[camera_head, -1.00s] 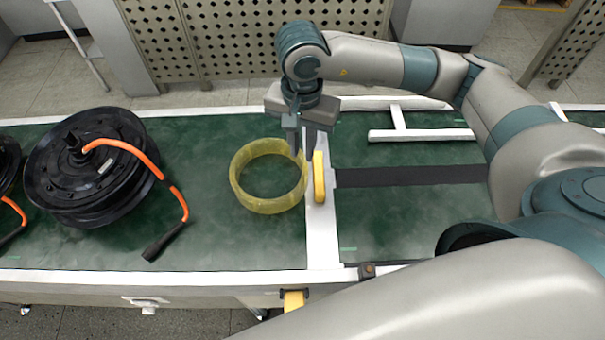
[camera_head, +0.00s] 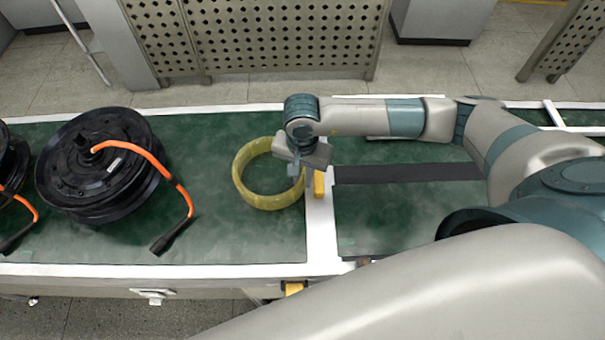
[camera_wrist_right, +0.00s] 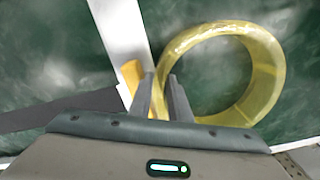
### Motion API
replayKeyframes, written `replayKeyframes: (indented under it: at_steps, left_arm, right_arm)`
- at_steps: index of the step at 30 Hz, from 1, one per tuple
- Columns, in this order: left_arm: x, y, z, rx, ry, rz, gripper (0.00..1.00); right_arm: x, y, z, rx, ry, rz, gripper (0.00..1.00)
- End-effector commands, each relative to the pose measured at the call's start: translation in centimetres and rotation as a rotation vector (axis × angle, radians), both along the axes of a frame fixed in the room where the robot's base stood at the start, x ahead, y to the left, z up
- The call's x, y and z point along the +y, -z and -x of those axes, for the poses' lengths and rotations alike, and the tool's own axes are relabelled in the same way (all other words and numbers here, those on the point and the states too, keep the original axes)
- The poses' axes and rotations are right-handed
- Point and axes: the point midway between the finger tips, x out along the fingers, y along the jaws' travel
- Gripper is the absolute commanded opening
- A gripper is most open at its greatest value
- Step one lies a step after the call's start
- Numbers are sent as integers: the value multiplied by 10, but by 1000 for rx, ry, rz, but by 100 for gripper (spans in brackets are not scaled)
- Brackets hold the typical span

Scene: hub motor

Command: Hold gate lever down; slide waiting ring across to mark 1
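The yellow translucent ring (camera_head: 243,182) lies on the green belt, just left of the white crossbar (camera_head: 321,235). A yellow block (camera_head: 319,184) sits on the crossbar. A second yellow piece (camera_head: 293,288), perhaps the gate lever, is at the front edge, partly covered by my arm. My right gripper (camera_head: 299,170) is at the ring's right side, beside the yellow block. In the right wrist view, its fingers (camera_wrist_right: 161,80) are apart, with part of the ring's wall (camera_wrist_right: 273,85) visible between them; contact is unclear. My left gripper is not in view. Mark 1 cannot be made out.
A black hub motor (camera_head: 95,170) with an orange cable stands on the belt at left, with another cut off by the edge. A dark strip (camera_head: 405,173) crosses the belt right of the crossbar. The belt between motor and ring is clear.

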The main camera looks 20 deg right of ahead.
Motion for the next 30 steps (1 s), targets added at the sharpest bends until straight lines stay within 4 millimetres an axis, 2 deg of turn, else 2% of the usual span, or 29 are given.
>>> replayKeyframes:
  at_steps: [8, 9, 11, 30]
  left_arm:
    - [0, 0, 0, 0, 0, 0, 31]
    - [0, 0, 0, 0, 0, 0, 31]
    - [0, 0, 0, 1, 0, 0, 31]
    - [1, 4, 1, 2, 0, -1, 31]
  right_arm:
    - [0, 1, 0, 0, -1, 0, 17]
    - [0, 1, 0, 0, -1, 0, 14]
    - [0, 1, 0, 0, -1, 0, 0]
    - [0, -5, -1, -2, -1, -1, 0]
